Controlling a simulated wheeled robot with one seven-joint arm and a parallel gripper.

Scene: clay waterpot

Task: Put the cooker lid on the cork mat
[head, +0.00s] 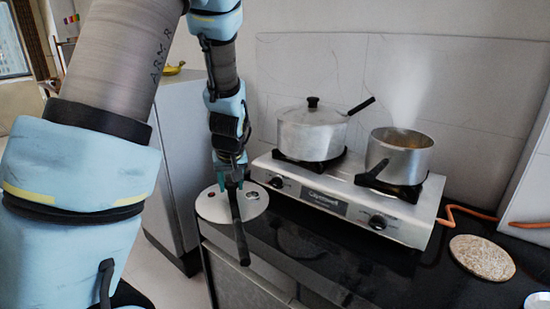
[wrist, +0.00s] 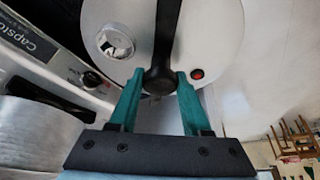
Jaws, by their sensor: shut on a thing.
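The cooker lid (head: 213,207) is a round silver metal disc with a long black handle (head: 238,225). In the head view it hangs at the left front corner of the black counter, left of the stove. My gripper (head: 234,182) is shut on its black handle. In the wrist view the green fingers (wrist: 160,90) close around the handle's base, and the lid (wrist: 205,35) fills the upper middle, with a silver knob and a small red dot. The cork mat (head: 482,258) is round and speckled tan, lying bare on the counter at the right.
A silver two-burner stove (head: 340,205) stands between lid and mat. It carries a lidded pot (head: 311,133) and an open steaming pot (head: 405,158), both with black handles. An orange hose (head: 470,211) runs behind the mat. The counter (head: 370,268) in front of the stove is mostly clear.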

